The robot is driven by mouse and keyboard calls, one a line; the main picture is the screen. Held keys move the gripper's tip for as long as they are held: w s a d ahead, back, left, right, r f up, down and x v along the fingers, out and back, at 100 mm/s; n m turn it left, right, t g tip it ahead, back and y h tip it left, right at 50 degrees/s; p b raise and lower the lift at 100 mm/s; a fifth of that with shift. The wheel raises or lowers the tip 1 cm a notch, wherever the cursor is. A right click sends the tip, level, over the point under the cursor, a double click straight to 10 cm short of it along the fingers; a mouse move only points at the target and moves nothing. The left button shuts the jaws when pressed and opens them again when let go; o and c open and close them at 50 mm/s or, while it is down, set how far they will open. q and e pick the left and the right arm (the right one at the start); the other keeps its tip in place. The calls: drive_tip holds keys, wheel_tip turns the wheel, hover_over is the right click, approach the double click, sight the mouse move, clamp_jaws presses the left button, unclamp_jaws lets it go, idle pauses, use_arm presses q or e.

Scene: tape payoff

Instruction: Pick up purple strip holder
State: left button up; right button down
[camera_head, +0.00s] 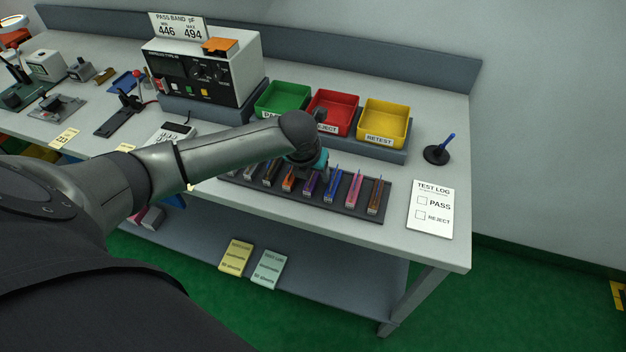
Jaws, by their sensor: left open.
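A dark rack (345,205) on the bench holds several small strip holders in a row, each with a thin upright strip. The purple strip holder (310,184) stands near the middle of the row, between an orange one (289,181) and a blue-violet one (331,188). My left arm reaches in from the left, and my left gripper (308,164) is over the rack, just above the orange and purple holders. It is open and holds nothing that I can see. The wrist hides most of its fingers. My right gripper is out of view.
Green (282,98), red (334,112) and yellow (382,123) bins stand behind the rack. A test meter (204,65) is at the back left. A test log card (431,208) and a pen stand (437,154) are to the right.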

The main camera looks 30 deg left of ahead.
use_arm(q)
drive_tip(key=shift+w+f, duration=0.15)
drive_tip(key=shift+f, duration=0.2)
clamp_jaws()
idle(0.3)
